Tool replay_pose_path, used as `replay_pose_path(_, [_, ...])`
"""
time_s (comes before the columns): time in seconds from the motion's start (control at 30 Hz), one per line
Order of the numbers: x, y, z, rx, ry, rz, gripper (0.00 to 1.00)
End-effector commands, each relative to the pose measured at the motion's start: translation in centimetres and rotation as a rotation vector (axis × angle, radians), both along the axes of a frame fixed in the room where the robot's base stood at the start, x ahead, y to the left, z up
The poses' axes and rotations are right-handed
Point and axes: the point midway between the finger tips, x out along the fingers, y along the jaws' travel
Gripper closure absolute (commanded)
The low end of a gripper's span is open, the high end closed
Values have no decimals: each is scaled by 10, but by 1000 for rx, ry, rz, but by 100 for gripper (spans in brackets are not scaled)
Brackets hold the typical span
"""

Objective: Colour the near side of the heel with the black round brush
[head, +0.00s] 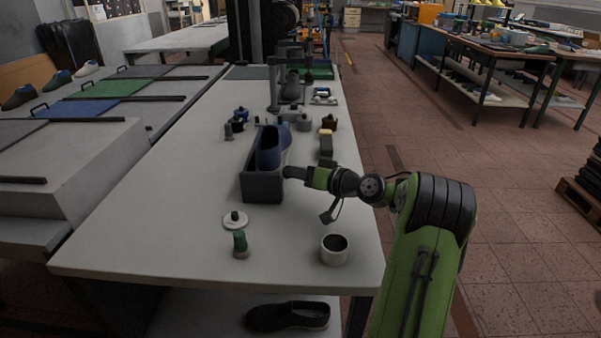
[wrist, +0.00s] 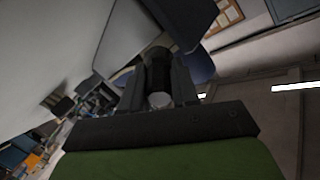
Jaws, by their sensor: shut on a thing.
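A blue shoe (head: 268,150) stands in a dark grey open holder (head: 262,187) on the long pale table. My gripper (head: 296,173) is at the right of the holder in the head view, low against the shoe's near end. In the wrist view my gripper (wrist: 159,92) is shut on a dark round piece with a pale round end, the black round brush (wrist: 160,82). The brush's bristles are hidden, and I cannot tell whether they touch the heel. Part of the dark blue shoe (wrist: 196,66) shows beyond the fingers.
A white cup (head: 335,256) stands near the table's front right. A green-topped bottle (head: 240,244) and a white disc with a dark knob (head: 235,220) stand in front of the holder.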

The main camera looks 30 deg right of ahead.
Motion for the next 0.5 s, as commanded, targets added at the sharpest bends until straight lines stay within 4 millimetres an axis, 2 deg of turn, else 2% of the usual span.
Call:
replay_pose_path(0.3, [4,5,0,0,0,0,100])
replay_pose_path(0.5, [15,-5,3,0,-1,2,100])
